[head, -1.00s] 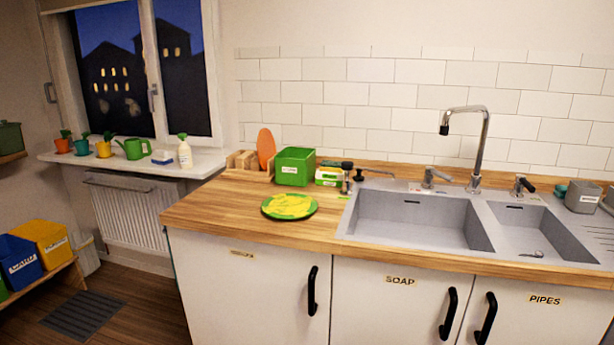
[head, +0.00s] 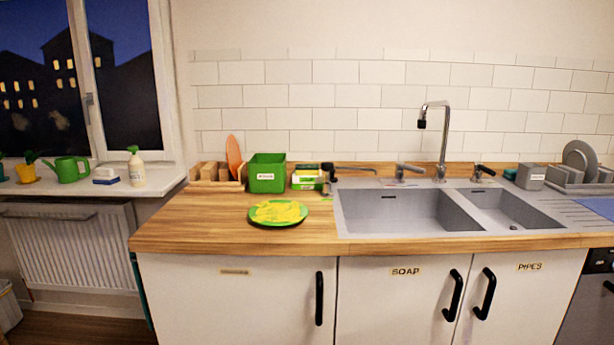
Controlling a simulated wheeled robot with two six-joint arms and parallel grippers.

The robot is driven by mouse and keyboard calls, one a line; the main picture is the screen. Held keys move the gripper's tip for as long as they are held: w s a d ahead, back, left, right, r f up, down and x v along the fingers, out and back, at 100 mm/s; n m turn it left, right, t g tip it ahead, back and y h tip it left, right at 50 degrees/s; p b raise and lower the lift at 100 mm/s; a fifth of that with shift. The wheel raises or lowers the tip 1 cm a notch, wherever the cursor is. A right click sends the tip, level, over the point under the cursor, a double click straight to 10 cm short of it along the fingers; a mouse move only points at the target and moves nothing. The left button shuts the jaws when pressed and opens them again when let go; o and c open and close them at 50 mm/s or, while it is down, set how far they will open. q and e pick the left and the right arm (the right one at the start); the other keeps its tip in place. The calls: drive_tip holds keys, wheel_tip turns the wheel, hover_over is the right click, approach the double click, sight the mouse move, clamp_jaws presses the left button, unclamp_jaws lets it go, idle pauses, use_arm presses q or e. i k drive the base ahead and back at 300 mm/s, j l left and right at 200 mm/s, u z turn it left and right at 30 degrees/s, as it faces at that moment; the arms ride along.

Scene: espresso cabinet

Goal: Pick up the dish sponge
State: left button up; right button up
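Behind the sink's left end, a small stack stands on the wooden counter. Its upper part has dark green and yellow layers and looks like a dish sponge (head: 306,167), lying on a green and white pack (head: 306,183). It is small in the head view, so I cannot tell the layers apart well. A small teal item (head: 510,174) sits behind the right basin, left of a grey container; I cannot tell what it is. Neither of my grippers is in view.
A green box (head: 267,173) stands left of the stack. A green plate with yellow covering (head: 278,213) lies in front. The tap (head: 442,140) rises behind the sink (head: 410,212). A dish rack (head: 578,180) stands far right. The counter's front left (head: 190,222) is clear.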

sight(301, 170)
drive_tip(key=i+z, duration=0.35)
drive_tip(key=i+j+z, duration=0.5)
drive_tip(key=i+z, duration=0.2)
